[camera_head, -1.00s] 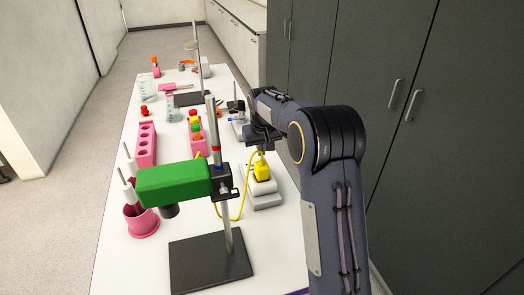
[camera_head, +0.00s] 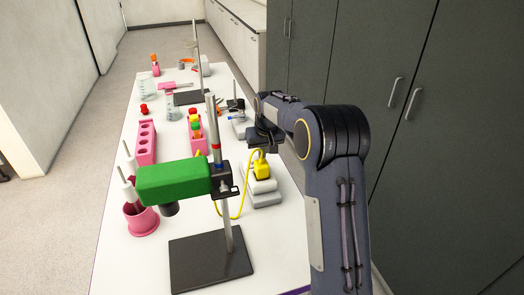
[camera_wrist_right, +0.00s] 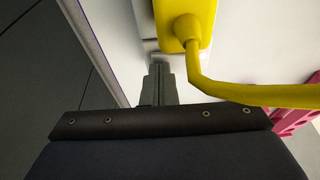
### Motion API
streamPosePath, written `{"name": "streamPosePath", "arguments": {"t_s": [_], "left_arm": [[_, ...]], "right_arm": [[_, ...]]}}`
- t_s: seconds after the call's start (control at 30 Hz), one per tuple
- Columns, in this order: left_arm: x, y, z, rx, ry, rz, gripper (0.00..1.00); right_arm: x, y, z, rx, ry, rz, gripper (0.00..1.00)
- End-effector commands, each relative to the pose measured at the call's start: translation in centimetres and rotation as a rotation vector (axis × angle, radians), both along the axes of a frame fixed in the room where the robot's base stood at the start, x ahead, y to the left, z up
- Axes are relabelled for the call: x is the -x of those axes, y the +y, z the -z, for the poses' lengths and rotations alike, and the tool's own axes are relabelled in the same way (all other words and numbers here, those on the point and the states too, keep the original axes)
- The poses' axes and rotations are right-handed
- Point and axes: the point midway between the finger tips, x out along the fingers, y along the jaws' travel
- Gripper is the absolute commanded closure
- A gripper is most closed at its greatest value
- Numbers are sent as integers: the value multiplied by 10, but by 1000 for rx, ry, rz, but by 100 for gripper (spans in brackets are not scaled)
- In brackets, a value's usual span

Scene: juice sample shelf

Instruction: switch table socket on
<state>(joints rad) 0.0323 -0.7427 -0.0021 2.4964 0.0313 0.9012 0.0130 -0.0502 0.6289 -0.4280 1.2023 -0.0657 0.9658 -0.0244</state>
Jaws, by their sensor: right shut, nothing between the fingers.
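The table socket (camera_head: 264,186) is a pale grey-white block on the white table, with a yellow plug (camera_head: 262,170) in it. In the right wrist view the plug (camera_wrist_right: 186,22) and its yellow cable fill the upper right, and part of the socket (camera_wrist_right: 143,22) shows beside it. My right gripper (camera_head: 266,142) is just beyond the plug in the head view. In the right wrist view its fingers (camera_wrist_right: 160,68) are together and empty, pointing at the socket's edge beside the plug. Contact cannot be told. The switch is not clearly visible. My left gripper is out of view.
A green device (camera_head: 172,182) on a stand with a dark base (camera_head: 210,262) stands close left of the socket. Dark cabinets (camera_head: 380,70) line the right.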

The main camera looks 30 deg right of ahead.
Motion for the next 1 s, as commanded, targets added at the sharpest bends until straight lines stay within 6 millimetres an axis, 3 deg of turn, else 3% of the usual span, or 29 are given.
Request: {"name": "streamPosePath", "arguments": {"t_s": [0.3, 0.67, 0.77, 0.97, 1.0], "left_arm": [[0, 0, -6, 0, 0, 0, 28], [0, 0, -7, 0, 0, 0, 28], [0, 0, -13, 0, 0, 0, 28], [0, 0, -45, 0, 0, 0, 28], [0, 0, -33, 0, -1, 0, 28]], "right_arm": [[-3, 14, -4, -2, 3, -3, 100], [-3, 15, -6, -2, 1, -2, 100], [-2, 14, -14, -2, 1, -2, 100], [5, 11, -56, -2, 0, -2, 100], [8, 9, -55, -2, -4, -1, 100]]}}
